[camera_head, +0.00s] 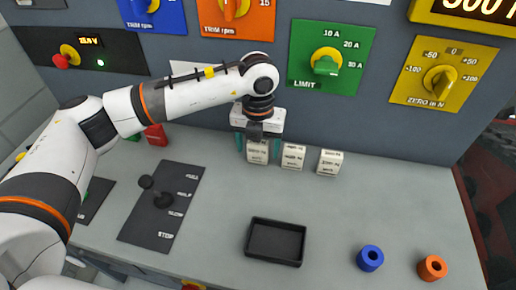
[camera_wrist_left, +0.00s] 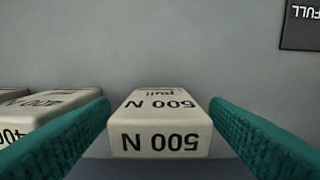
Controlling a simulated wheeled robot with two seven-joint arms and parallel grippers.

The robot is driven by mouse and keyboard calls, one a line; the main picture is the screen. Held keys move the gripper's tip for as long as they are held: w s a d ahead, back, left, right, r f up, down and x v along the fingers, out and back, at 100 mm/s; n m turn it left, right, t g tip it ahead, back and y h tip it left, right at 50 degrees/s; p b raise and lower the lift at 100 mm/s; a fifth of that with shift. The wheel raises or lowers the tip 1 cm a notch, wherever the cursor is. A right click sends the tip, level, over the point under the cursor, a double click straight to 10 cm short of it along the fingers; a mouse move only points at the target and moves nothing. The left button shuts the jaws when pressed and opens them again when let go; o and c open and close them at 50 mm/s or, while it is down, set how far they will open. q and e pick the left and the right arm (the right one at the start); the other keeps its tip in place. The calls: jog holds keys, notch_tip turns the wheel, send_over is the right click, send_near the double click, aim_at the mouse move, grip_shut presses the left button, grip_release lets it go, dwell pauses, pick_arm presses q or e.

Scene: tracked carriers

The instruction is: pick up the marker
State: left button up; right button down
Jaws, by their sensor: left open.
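My left gripper (camera_head: 258,150) is open over the leftmost of three small off-white blocks near the back panel. This block (camera_wrist_left: 160,122) reads "500 N", upside down in the left wrist view, where it lies between the teal fingertips (camera_wrist_left: 160,112) with a gap on each side. In the head view the same block (camera_head: 257,155) is partly hidden by the gripper. The middle block (camera_head: 292,157) and the right block (camera_head: 328,162) stand beside it in a row. No pen-shaped marker shows; the printed blocks may be markers. My right gripper is not in view.
A black tray (camera_head: 275,262) lies in front of the blocks, with blue (camera_head: 370,268) and orange (camera_head: 432,276) rings to its right. A dark lever plate (camera_head: 140,232) is at the left. The panel with the green knob plate (camera_head: 303,80) rises behind. The grey tabletop around the tray is clear.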

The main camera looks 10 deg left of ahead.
pick_arm(q)
jog(key=shift+f, duration=1.25)
jog(key=c, duration=1.1)
